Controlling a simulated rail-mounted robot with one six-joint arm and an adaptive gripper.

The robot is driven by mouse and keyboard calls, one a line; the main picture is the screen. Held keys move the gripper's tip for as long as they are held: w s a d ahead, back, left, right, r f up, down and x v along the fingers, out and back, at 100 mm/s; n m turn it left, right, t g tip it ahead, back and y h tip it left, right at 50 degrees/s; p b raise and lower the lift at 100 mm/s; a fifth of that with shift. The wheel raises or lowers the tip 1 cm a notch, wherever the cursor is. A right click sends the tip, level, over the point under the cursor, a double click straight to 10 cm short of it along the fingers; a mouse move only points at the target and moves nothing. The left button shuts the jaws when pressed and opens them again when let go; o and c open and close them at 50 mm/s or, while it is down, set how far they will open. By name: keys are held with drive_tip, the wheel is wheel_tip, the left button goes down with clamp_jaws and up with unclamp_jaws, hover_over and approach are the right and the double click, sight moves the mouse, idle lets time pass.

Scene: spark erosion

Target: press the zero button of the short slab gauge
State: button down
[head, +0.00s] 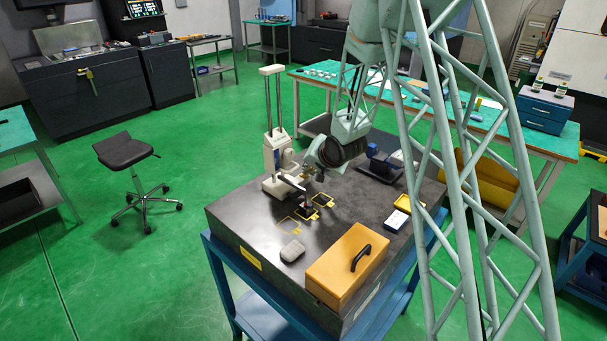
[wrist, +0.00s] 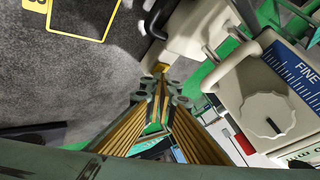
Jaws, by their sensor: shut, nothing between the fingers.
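One cream gauge with twin columns (head: 276,150) stands at the back left of the dark slab (head: 240,222). No second gauge is clear, and I cannot tell whether this is the short one. In the wrist view a cream gauge body (wrist: 240,85) fills the right, with a blue FINE scale and a round white knob (wrist: 268,115). My gripper (wrist: 161,72) is shut and empty, its yellow-lined fingers converging beside this body. In the head view my dark wrist is just right of the gauge, and the fingertips are hard to make out. I cannot identify the zero button.
Yellow outlines (head: 322,200) mark the slab's middle.

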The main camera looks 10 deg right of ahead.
drive_tip(key=shift+r+p, duration=0.35)
drive_tip(key=shift+r, duration=0.05)
idle(0.4)
drive_tip(key=shift+r+p, duration=2.25)
drive_tip(key=shift+r, duration=0.65)
drive_tip(key=s+d+r+n+g+h+b, duration=0.1)
drive_tip(key=s+d+r+n+b, duration=0.1)
drive_tip(key=s+r, duration=1.05)
drive_tip(key=s+d+r+n+g+h+b, duration=0.1)
drive_tip(key=s+r+h+b, duration=0.15)
drive_tip(key=s+r, duration=0.95)
drive_tip(key=s+a+n+g+y+b, duration=0.1)
drive_tip(key=s+a+n+b, duration=0.1)
drive_tip(key=s, duration=1.8)
drive_tip(key=s+a+f+n+g+b, duration=0.1)
drive_tip(key=s+a+g+b, duration=0.1)
drive_tip(key=s, duration=1.8)
drive_tip(key=shift+s+a+f+n+y, duration=0.2)
drive_tip(key=shift+s+f+n+y, duration=0.05)
drive_tip(key=shift+n+y, duration=0.15)
